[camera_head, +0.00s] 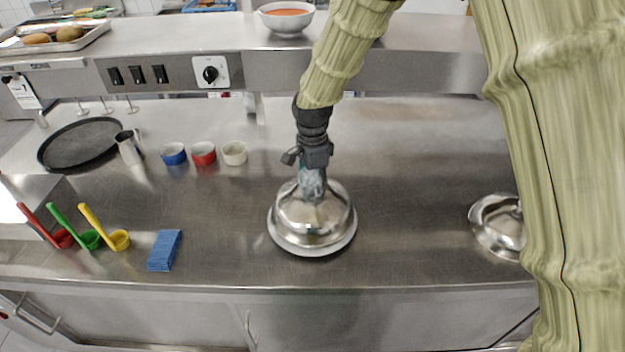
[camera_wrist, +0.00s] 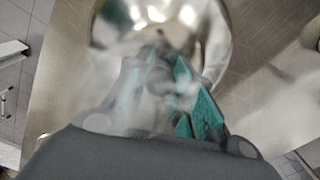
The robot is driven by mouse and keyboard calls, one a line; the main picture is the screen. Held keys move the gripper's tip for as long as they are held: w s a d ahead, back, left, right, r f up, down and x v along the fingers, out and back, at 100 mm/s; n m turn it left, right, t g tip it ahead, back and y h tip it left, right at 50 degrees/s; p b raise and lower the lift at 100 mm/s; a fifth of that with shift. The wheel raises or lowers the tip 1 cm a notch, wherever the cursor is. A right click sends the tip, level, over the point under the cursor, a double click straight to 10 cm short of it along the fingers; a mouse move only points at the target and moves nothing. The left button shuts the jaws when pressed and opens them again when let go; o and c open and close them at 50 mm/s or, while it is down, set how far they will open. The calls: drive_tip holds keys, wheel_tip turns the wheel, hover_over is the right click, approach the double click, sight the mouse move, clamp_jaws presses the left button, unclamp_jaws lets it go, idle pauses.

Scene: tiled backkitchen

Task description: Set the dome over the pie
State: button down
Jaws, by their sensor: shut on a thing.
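A shiny metal dome (camera_head: 335,212) stands upright in the middle of the steel counter, over a pale plate (camera_head: 312,252) whose rim shows beneath it. The pie is not visible; the dome hides whatever lies under it. My gripper (camera_head: 312,190) is above the dome, shut on its top knob. In the wrist view the teal fingers of my gripper (camera_wrist: 172,95) close around the knob, with the dome (camera_wrist: 195,22) beyond. I cannot tell whether the dome's rim rests fully on the plate.
A second metal lid (camera_head: 492,225) lies at the right. Blue cloths (camera_head: 164,250), red, green and yellow ladles (camera_head: 90,240), small blue, red and white bowls (camera_head: 203,153), a metal jug (camera_head: 128,147) and a black round tray (camera_head: 80,143) stand left. A raised shelf runs behind.

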drive_tip(key=shift+f, duration=0.55)
drive_tip(key=c, duration=1.2)
unclamp_jaws()
drive_tip(key=shift+c, duration=0.2)
wheel_tip(320, 180, up, 13)
drive_tip(key=b, duration=0.3)
drive_tip(key=shift+b, duration=0.3)
drive_tip(key=shift+r, duration=0.1)
